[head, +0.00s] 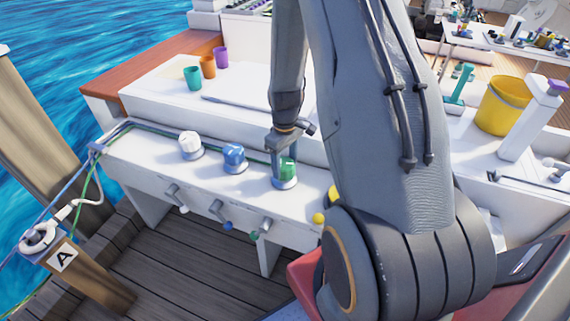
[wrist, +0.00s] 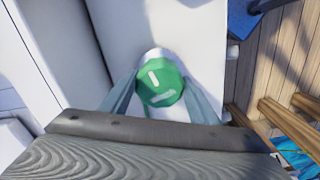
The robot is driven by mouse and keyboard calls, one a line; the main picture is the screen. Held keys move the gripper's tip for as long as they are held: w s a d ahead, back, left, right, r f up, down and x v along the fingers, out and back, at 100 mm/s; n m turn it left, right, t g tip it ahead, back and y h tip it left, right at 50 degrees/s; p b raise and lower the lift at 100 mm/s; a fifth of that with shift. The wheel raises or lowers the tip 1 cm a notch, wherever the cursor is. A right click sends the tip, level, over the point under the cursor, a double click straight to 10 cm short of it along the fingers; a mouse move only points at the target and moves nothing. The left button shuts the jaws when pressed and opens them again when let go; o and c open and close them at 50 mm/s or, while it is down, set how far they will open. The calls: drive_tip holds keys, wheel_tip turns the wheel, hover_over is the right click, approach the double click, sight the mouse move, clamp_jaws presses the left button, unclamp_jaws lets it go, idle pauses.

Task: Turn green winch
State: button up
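The green winch (head: 288,167) stands on the white bench, last in a row with a white winch (head: 190,143) and a blue winch (head: 234,155). My gripper (head: 283,160) points down over the green winch. In the wrist view, the round green top (wrist: 161,86) with white marks sits between my two fingers (wrist: 162,92). The fingers lie close against its left and right sides, with no clear gap. The lower part of the winch is mostly hidden.
Several small handles, including one with a green knob (head: 254,236), stick out of the bench front. A yellow knob (head: 319,218) shows beside my arm. Cups (head: 193,77) stand at the back left. A yellow bucket (head: 503,104) is at the right. My arm hides the middle right.

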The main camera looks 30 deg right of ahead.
drive_tip(key=shift+c, duration=0.9)
drive_tip(key=shift+m, duration=0.3)
drive_tip(key=m, duration=0.3)
drive_tip(key=shift+m, duration=0.3)
drive_tip(key=shift+a+m+p, duration=0.1)
drive_tip(key=shift+m+p, duration=0.25)
drive_tip(key=shift+m, duration=1.55)
drive_tip(key=o, duration=1.1)
drive_tip(key=shift+c, duration=0.2)
